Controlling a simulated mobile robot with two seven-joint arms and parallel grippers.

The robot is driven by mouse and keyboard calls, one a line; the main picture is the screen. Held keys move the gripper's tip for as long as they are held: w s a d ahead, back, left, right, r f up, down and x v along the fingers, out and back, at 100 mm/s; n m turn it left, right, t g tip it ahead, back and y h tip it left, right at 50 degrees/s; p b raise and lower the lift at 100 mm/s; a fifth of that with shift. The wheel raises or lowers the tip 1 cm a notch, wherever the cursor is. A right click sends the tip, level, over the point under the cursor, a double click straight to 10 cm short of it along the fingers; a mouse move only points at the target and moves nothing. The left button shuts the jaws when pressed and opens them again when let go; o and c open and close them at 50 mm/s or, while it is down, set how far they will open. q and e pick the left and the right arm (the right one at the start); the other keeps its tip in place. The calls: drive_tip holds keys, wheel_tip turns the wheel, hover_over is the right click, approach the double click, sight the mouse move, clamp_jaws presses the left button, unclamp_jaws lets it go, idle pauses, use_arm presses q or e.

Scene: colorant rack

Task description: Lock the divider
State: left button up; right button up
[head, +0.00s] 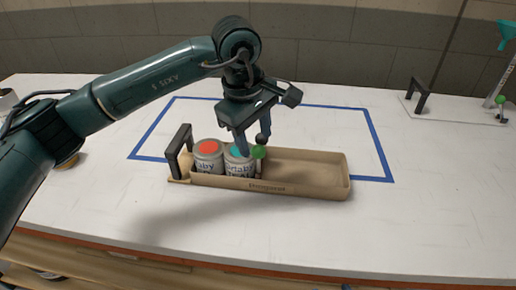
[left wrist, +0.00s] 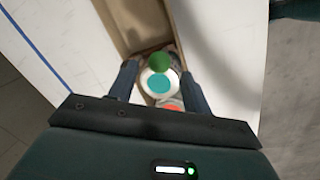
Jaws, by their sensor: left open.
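The tan tray (head: 305,180) stands on the white table with a black upright handle at its left end. Two grey cans stand in its left part: one with a red top (head: 207,147) and one with a teal top (head: 236,151). A green knob (head: 259,152) sits just right of the teal can, apparently on the divider, whose body is mostly hidden. In the left wrist view the green knob (left wrist: 159,62) lies between the fingers, beside the teal top (left wrist: 159,84). My left gripper (head: 252,145) is open, pointing down over the teal can and knob. My right gripper is out of view.
Blue tape (head: 378,145) outlines a rectangle around the tray. A white board with a black handle (head: 419,96) and a stand with a teal funnel (head: 507,32) are at the back right. The tray's right part is empty, and the table front right is clear.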

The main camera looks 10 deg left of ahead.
sight(257, 147)
use_arm(q)
drive_tip(key=shift+w+d+f, duration=0.1)
drive_tip(key=shift+w+f, duration=0.05)
drive_tip(key=shift+f, duration=0.65)
drive_tip(key=shift+w+d+f, duration=0.1)
drive_tip(key=shift+f, duration=0.65)
drive_tip(key=shift+w+d+f, duration=0.1)
drive_tip(key=shift+w+f, duration=0.05)
drive_tip(key=shift+f, duration=0.65)
clamp_jaws()
